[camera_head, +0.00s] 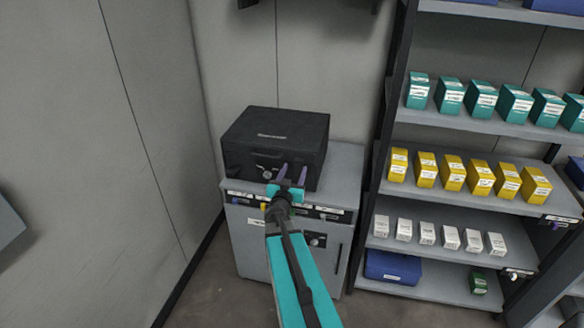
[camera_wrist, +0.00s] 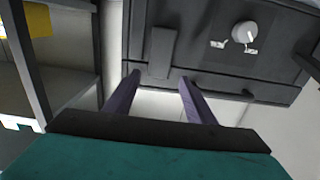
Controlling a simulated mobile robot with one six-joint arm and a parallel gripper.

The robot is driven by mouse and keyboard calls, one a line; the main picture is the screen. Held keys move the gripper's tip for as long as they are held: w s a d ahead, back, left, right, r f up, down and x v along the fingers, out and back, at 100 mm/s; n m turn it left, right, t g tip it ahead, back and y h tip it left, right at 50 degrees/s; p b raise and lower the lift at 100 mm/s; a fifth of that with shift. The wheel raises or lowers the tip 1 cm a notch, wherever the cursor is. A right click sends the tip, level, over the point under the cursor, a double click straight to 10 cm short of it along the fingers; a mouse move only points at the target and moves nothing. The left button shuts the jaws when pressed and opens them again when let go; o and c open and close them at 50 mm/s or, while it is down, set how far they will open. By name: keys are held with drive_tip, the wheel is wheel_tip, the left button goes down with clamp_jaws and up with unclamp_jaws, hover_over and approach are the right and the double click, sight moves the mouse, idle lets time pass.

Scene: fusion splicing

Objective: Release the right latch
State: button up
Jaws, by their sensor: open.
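A black case (camera_head: 275,135) with a closed lid stands on a grey cabinet. In the wrist view its dark front (camera_wrist: 205,50) fills the upper part, turned so that the shelf side is at left. A dark rectangular latch plate (camera_wrist: 161,52), to the shelf side of the round knob (camera_wrist: 244,32), is the right latch. My gripper (camera_head: 292,170) is in front of the case, right of the knob in the head view. Its purple fingers are open and empty; in the wrist view my gripper (camera_wrist: 160,78) has its tips either side of the plate's near end. Contact cannot be told.
The grey cabinet (camera_head: 347,180) has labelled drawer fronts below the case. A shelf rack at right holds teal boxes (camera_head: 450,96), yellow boxes (camera_head: 454,172) and white boxes (camera_head: 427,233). A grey wall is close at left.

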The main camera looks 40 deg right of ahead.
sight(297, 164)
drive_tip(key=shift+s+b+x, duration=0.2)
drive_tip(key=shift+b+x, duration=0.1)
drive_tip(key=shift+x, duration=1.5)
drive_tip(key=shift+w, duration=0.1)
clamp_jaws()
drive_tip(key=shift+w, duration=0.15)
